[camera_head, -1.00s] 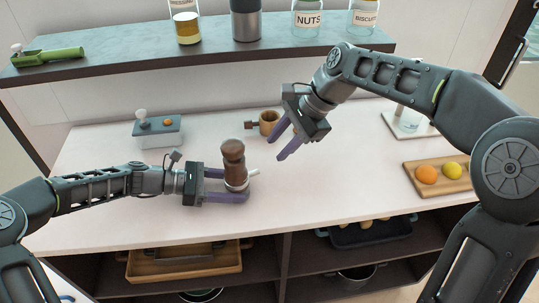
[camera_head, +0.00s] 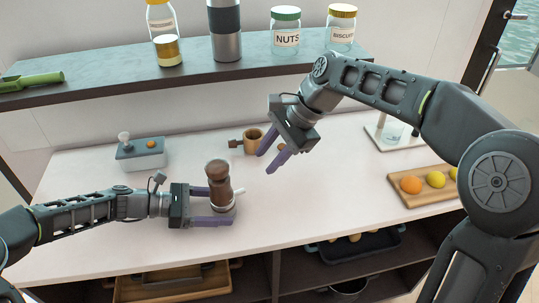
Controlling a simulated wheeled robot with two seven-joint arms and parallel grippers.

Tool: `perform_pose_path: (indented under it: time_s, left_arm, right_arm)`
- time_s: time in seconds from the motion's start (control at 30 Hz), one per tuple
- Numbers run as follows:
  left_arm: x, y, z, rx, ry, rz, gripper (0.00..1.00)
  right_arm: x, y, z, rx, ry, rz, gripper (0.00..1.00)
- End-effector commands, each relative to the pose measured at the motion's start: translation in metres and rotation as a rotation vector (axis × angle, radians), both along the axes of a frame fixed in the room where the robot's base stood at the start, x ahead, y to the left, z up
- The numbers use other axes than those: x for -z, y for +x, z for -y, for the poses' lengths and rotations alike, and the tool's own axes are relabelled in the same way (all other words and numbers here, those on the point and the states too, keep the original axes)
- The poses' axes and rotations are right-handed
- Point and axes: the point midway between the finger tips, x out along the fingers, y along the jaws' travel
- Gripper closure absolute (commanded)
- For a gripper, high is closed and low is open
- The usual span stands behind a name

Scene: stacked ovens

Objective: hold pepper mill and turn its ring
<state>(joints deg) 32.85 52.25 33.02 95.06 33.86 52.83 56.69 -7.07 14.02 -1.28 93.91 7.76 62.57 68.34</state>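The brown pepper mill (camera_head: 219,184) stands upright on the white counter. It has a pale ring near its base with a white tab (camera_head: 239,192) sticking out to the right. My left gripper (camera_head: 214,206) reaches in from the left, with one purple finger behind the mill and the other in front of it, near its base. The fingers are wide apart; whether either touches the mill is unclear. My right gripper (camera_head: 272,152) is open and empty above the counter, to the right of and higher than the mill.
A wooden cup with a side handle (camera_head: 253,141) stands behind the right gripper. A grey-blue box (camera_head: 140,154) is at the back left. A board with fruit (camera_head: 427,196) lies at right. A shelf with jars (camera_head: 286,27) runs above the counter.

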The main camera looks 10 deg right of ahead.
Motion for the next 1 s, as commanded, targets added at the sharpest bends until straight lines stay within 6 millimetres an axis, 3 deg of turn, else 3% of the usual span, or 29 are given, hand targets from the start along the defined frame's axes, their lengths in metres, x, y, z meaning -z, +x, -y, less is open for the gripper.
perform_pose_path:
  time_s: [0.1, 0.37, 0.53, 1.0]
  left_arm:
    - [0.0, 0.0, 0.0, 0.0, 0.0, 0.0, 0.18]
    - [0.0, 0.0, -0.001, -0.001, 0.0, 0.0, 0.18]
    - [-0.004, 0.001, -0.012, -0.003, 0.002, 0.002, 0.18]
    - [-0.029, 0.001, -0.095, -0.003, 0.002, 0.002, 0.18]
  right_arm:
    - [0.0, 0.0, 0.0, 0.0, 0.0, 0.0, 0.65]
    - [0.0, 0.0, 0.0, 0.0, 0.0, 0.0, 0.65]
    - [0.0, 0.0, 0.0, 0.0, 0.0, 0.0, 0.65]
    - [0.0, 0.0, 0.0, 0.0, 0.0, 0.0, 0.65]
